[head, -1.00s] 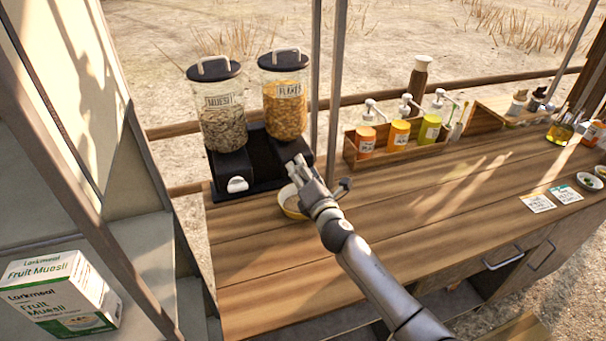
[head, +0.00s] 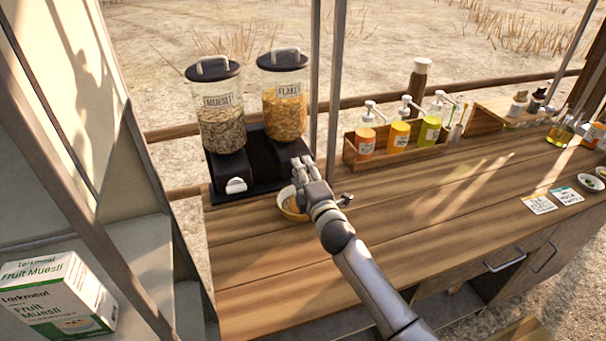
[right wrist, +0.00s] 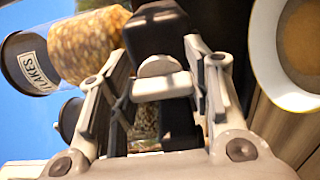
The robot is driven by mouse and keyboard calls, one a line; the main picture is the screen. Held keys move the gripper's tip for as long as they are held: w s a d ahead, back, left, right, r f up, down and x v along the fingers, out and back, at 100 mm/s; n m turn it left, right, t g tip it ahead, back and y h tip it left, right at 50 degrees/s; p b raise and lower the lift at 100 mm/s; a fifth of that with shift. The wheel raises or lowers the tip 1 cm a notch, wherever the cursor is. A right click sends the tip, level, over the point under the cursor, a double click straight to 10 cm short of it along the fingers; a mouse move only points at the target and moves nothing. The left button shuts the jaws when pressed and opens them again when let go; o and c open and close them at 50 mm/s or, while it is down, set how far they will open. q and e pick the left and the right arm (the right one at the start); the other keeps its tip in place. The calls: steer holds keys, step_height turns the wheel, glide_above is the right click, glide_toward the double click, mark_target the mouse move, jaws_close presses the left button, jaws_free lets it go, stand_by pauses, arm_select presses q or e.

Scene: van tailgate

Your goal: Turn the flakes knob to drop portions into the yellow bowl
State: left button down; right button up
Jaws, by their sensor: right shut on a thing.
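The flakes dispenser (head: 284,108) stands at the back left of the counter, a clear jar of orange flakes with a black lid and base. It also shows tilted in the right wrist view (right wrist: 85,45). My right gripper (head: 300,167) is at the front of its base. In the right wrist view my right gripper (right wrist: 158,88) has its fingers on both sides of the pale flakes knob (right wrist: 160,67), shut on it. My left gripper is not in view.
The muesli dispenser (head: 222,120) with its white knob (head: 236,186) stands left of the flakes. A wooden caddy (head: 350,148) of pump bottles is to the right. The counter (head: 260,265) in front is clear. A muesli box (head: 60,300) sits at lower left.

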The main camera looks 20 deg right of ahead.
stand_by(0.4)
steer(key=o, duration=1)
steer(key=shift+s, duration=0.1)
steer(key=s, duration=1.1)
steer(key=shift+s+d, duration=0.25)
steer(key=shift+s, duration=0.15)
steer(key=shift+f, duration=0.1)
